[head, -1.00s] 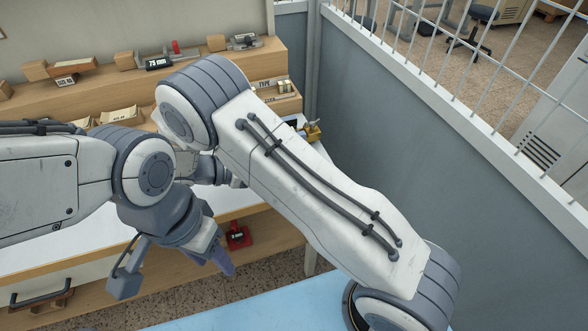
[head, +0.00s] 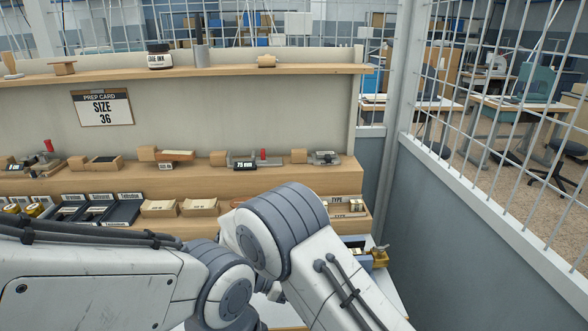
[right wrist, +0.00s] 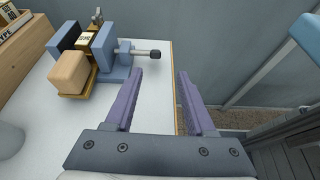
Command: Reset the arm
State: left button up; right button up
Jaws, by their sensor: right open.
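My right gripper (right wrist: 160,75) is open in the right wrist view, with two purple fingers apart and nothing between them. It is over the right edge of a white worktop (right wrist: 152,110). A clamp-like holder with blue jaws (right wrist: 104,46) and a screw handle stands on the worktop to the left of the fingers, apart from them. A wooden block (right wrist: 70,73) sits at its near side. In the head view my two arms cross the lower part.
Wooden shelves hold small tools, boxes and a black 75 mm device (head: 243,165). A prep card reading SIZE 36 (head: 103,107) hangs on the back panel. A grey wall with white mesh (head: 450,195) closes off the right side. A brass piece (head: 379,256) shows beside my right arm.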

jog(key=s+a+r+m+y, duration=0.1)
jog(key=s+r+m+y, duration=0.2)
jog(key=s, duration=0.4)
jog(key=s+a+r+m+y+p, duration=0.1)
jog(key=s+r+m+y, duration=0.2)
jog(key=s+y, duration=0.3)
jog(key=s+a+r+m+y, duration=0.1)
jog(key=s+r+m+y, duration=0.3)
jog(key=s, duration=0.5)
jog(key=shift+s+m+y+p, duration=0.3)
jog(key=shift+m+y, duration=0.1)
jog(key=shift+y, duration=0.3)
